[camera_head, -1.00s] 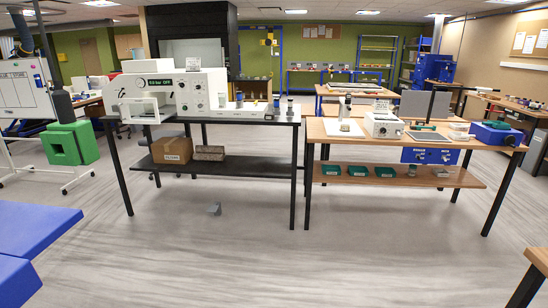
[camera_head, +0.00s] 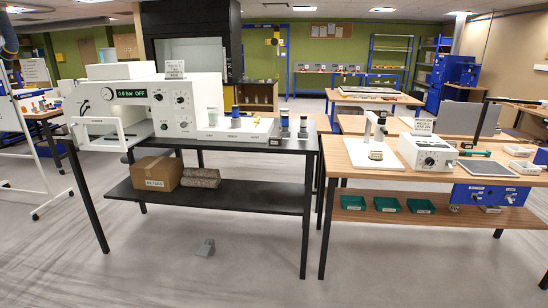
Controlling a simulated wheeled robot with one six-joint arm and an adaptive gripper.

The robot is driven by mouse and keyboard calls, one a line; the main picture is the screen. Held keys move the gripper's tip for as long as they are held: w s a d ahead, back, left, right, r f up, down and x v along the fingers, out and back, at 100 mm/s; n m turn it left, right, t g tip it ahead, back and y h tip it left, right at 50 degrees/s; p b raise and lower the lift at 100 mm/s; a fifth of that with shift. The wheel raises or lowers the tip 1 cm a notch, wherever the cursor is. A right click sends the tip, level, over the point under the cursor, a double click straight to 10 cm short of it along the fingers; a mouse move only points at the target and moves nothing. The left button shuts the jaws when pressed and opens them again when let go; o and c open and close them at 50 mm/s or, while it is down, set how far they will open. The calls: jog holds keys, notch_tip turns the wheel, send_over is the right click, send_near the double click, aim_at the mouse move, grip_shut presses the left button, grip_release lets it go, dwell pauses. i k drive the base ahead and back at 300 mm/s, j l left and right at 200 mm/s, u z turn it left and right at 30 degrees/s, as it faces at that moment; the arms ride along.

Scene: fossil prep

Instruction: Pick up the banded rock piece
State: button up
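I cannot pick out a piece with clear bands for certain at this distance. Small items stand on the white ledge of the machine, also too small to tell. My gripper is not in view.
The dark bench (camera_head: 290,144) carries a white blasting machine (camera_head: 150,105). The cardboard box (camera_head: 157,172) is on its shelf. The wooden bench (camera_head: 345,162) stands right, with green trays (camera_head: 387,204) below. The front floor is clear.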

aim_at(273, 140)
jog(key=i+u, duration=0.1)
jog(key=i, duration=0.5)
jog(key=i+l, duration=0.1)
jog(key=i, duration=0.45)
jog(key=i+l+u, duration=0.15)
jog(key=i, duration=0.45)
jog(key=i+j+u, duration=0.1)
jog(key=u, duration=0.5)
